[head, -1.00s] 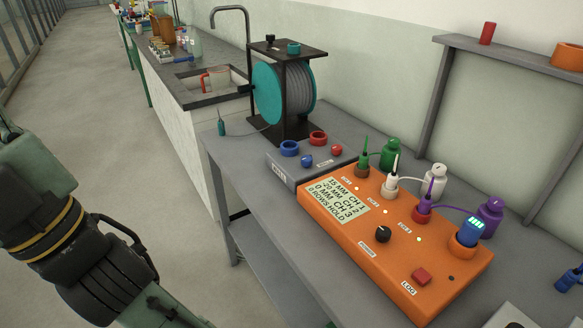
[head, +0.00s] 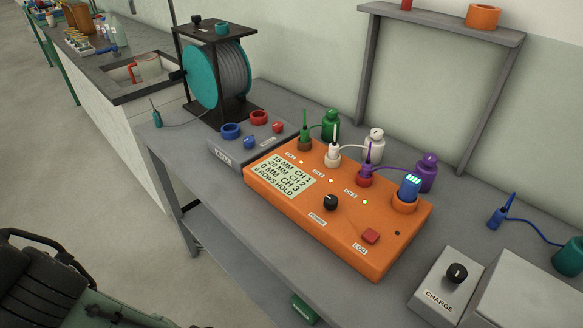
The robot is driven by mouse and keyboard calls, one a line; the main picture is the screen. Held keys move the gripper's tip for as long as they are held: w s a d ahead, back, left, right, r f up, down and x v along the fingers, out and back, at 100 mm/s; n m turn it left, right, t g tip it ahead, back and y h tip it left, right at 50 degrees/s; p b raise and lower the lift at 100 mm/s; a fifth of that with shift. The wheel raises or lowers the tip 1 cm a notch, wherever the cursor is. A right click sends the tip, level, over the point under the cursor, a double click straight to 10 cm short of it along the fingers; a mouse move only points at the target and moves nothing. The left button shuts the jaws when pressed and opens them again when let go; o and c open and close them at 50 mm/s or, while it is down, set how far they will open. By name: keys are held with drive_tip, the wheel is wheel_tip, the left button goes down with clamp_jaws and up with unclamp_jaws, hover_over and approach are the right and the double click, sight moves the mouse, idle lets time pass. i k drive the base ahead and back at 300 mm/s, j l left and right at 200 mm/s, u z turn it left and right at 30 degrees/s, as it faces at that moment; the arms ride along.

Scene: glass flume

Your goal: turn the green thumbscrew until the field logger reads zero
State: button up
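The field logger is an orange box (head: 290,215) on the grey bench. Its display (head: 283,180) reads 15 MM on CH 1, -20 MM on CH 2, 0 MM on CH 3 and 0 ROWS HOLD. A green plug (head: 304,130) stands in the logger's first socket, and a green bottle-shaped piece (head: 330,126) stands behind it. I cannot pick out a green thumbscrew for certain. White and purple plugs fill the other sockets.
A blue lit piece (head: 410,186) sits in the logger's right end. A grey box (head: 250,140) with red and blue rings and a cable reel (head: 218,75) stand left. A CHARGE box (head: 446,285) is at right. The bench front is mostly clear.

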sight(332, 113)
drive_tip(key=i+j+z, duration=0.15)
drive_tip(key=z, duration=0.25)
drive_tip(key=i+j+z, duration=0.35)
drive_tip(key=l, duration=0.1)
